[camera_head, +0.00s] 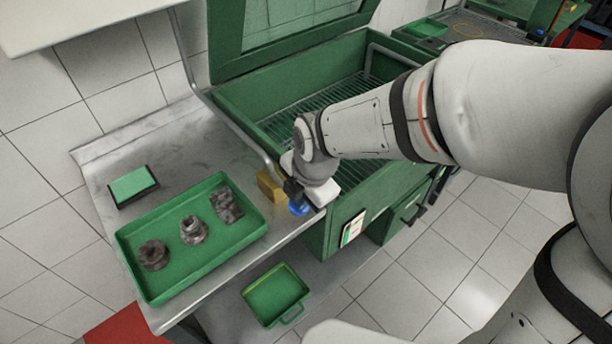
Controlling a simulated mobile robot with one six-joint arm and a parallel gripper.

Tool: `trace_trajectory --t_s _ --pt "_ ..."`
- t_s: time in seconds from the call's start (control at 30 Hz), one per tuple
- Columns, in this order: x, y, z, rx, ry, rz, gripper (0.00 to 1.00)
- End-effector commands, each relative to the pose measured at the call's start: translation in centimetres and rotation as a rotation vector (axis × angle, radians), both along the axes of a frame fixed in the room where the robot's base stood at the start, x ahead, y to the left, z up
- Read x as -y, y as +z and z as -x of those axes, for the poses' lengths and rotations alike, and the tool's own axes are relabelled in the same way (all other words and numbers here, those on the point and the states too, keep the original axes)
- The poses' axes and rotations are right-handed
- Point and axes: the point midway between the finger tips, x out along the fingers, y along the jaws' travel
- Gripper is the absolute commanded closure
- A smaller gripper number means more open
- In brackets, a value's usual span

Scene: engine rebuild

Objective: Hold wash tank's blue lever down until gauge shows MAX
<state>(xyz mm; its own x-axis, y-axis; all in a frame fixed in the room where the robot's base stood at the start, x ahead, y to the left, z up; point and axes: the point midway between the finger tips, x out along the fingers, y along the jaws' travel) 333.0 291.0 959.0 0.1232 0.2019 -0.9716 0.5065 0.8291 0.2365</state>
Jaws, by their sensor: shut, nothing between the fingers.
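The green wash tank (345,205) stands in the middle with its lid up and a wire rack (300,122) inside. A blue piece (298,208), which looks like the lever's end, shows at the tank's front left corner. My gripper (294,193) is right above the blue piece, pointing down, and looks shut with nothing in it. I cannot tell whether the two touch or how far down the lever is. A small panel (352,229) with coloured bands, perhaps the gauge, is on the tank's front; its reading is too small to tell.
A green tray (240,239) with several dirty metal parts lies on the metal bench (185,150) at left. A green-topped block (132,185) lies behind it. A yellow block (270,185) sits beside my gripper. A green bin (275,295) is below the bench edge.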

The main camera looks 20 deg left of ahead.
Motion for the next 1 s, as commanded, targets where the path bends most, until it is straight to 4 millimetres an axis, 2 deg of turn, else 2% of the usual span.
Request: trace_trajectory --t_s 0.23,0.57,1.0 --pt "0.0 0.1 0.0 -0.001 0.000 0.001 1.00" --pt "0.0 1.5 0.0 -0.001 0.000 0.001 1.00" --pt "0.0 2.1 0.0 0.000 -0.001 -0.001 1.00"
